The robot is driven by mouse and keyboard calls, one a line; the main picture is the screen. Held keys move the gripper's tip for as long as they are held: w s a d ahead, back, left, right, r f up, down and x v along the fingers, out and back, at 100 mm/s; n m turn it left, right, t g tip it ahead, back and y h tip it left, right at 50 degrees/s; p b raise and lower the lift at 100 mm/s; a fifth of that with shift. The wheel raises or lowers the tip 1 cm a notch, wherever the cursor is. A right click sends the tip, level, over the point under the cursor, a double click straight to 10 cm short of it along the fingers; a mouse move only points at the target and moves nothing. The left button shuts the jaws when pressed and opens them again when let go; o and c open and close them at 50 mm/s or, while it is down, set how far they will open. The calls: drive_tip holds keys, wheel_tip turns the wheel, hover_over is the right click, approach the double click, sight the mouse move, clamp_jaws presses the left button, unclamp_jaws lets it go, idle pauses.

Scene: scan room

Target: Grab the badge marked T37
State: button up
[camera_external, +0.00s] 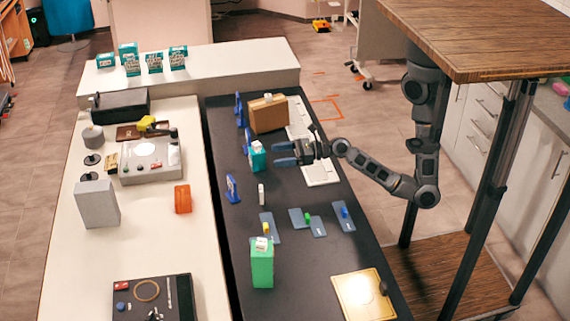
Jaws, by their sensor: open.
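No marking T37 is readable in this view, so I cannot tell which thing is the badge. Several flat blue-grey cards lie on the dark counter: one with a yellow piece (272,236), a middle pair (298,219), and one with a blue piece (344,224). Upright blue pieces stand along the counter's left edge, one of them in front (232,189). My gripper (275,154) is open, its blue fingers pointing left above the dark counter. Its tips are close to a teal and white box (257,156); I cannot tell whether they touch it. The flat cards lie nearer the camera than the gripper.
A brown case (268,115) stands behind the gripper. A green box (262,266) and a gold plate (362,295) are at the near end. A small white upright item (261,194) stands between. The white counter (205,265) on the left holds devices and an orange block (183,199).

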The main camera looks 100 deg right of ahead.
drive_tip(key=a+r, duration=0.2)
approach(261, 188)
drive_tip(key=shift+w+r+t, duration=0.2)
drive_tip(key=shift+w+t, duration=0.1)
drive_tip(key=shift+w, duration=0.8)
drive_tip(key=shift+f, duration=0.5)
drive_tip(key=w, duration=0.2)
drive_tip(key=w+p, duration=0.1)
drive_tip(key=w, duration=0.1)
drive_tip(key=w+d+p, duration=0.1)
drive_tip(key=w, duration=0.1)
drive_tip(key=shift+w+r, duration=0.1)
drive_tip(key=shift+w, duration=0.8)
drive_tip(key=c, duration=1)
drive_tip(key=shift+c, duration=0.2)
